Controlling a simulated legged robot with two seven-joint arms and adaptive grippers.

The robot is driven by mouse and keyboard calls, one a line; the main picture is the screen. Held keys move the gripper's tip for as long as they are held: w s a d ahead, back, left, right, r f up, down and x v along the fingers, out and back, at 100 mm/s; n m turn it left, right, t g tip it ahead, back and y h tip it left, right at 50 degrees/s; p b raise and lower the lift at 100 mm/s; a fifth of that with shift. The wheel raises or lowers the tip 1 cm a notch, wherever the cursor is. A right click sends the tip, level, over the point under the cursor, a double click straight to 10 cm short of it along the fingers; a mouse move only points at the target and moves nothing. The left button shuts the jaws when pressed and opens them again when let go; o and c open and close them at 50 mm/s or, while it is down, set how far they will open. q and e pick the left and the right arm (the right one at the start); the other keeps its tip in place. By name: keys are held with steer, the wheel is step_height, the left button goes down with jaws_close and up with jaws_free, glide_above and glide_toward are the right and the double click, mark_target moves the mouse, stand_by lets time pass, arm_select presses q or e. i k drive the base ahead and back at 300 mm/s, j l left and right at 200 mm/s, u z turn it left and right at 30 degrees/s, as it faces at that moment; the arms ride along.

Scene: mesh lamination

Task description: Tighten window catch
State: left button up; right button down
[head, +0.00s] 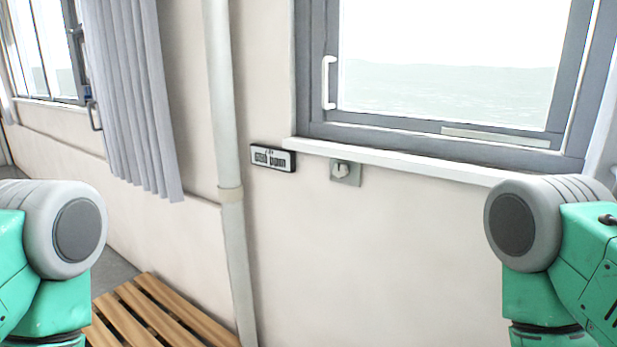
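A grey-framed window (313,118) takes up the upper right of the head view. A white, handle-shaped catch (325,83) stands upright on the left side of its frame. A small square plate with a knob (345,172) is on the wall just under the white sill. I cannot tell from here whether the catch is loose or tight. Only upper parts of my two arms show, at the left and right edges. Neither gripper is in view, and neither arm touches the window.
A white vertical pipe (222,120) runs down the wall left of the window. A small dark-framed sign (273,158) is beside it. A grey curtain (135,95) hangs by another window (45,45). A slatted wooden bench (160,312) stands low at the left. The white sill (400,158) juts out.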

mark_target(341, 168)
steer(key=i+j+z, duration=0.1)
steer(key=j, duration=0.25)
steer(key=i+j+z, duration=0.1)
steer(key=i+j, duration=0.15)
steer(key=i+j+z, duration=0.1)
steer(key=j, duration=0.35)
steer(key=i+j+z, duration=0.1)
steer(key=j, duration=0.25)
steer(key=i+j, duration=0.25)
steer(key=j+z, duration=0.05)
steer(key=j, duration=0.05)
